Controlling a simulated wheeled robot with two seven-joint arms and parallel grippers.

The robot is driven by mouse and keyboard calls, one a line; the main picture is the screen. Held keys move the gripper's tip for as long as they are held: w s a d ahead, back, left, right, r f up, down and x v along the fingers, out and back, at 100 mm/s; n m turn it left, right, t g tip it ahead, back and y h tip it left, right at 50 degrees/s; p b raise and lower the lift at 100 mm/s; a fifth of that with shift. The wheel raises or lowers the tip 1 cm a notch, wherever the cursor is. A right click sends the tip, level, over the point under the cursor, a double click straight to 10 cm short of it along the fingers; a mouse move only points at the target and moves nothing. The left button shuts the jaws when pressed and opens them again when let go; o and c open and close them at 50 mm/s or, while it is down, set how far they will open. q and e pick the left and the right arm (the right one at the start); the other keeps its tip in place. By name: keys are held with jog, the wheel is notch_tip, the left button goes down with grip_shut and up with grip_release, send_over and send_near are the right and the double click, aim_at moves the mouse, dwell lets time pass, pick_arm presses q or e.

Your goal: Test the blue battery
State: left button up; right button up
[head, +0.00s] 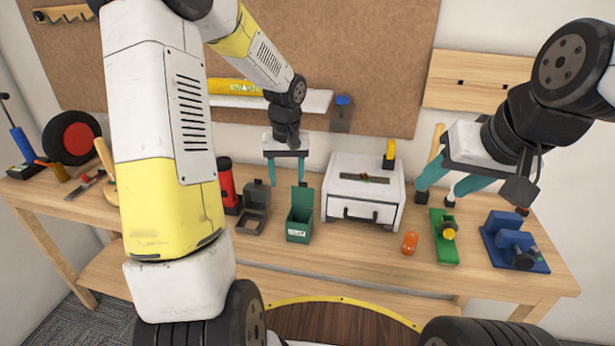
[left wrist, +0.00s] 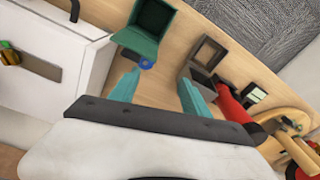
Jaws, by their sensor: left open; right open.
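A small round blue object (left wrist: 146,64), possibly the end of the blue battery, shows in the left wrist view beside the open green box. I cannot make out its full shape, and I do not see it clearly in the head view. The green box (head: 299,229) stands on the bench with its lid up; it also shows in the left wrist view (left wrist: 140,42). My left gripper (head: 287,184) is open and empty, pointing down behind the green box. My right gripper (head: 437,194) is open above the back of the bench, near a green tool (head: 446,243).
A grey open box (head: 254,215) and a red cylinder (head: 229,186) stand left of the green box. A white drawer unit (head: 362,208) stands right of it. An orange item (head: 410,243) and a blue vise (head: 514,248) are further right. The bench front (head: 330,270) is clear.

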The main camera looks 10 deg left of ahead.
pick_arm(q)
jog(key=shift+n+g, duration=0.4)
jog(key=shift+n, duration=0.3)
jog(key=shift+w+d+f, duration=0.25)
jog(key=shift+d+f, duration=0.45)
jog(key=shift+f, duration=0.25)
jog(key=shift+w+d+f, duration=0.25)
jog(key=shift+d+f, duration=0.4)
jog(key=shift+f, duration=0.25)
jog(key=shift+f, duration=3.85)
grip_shut()
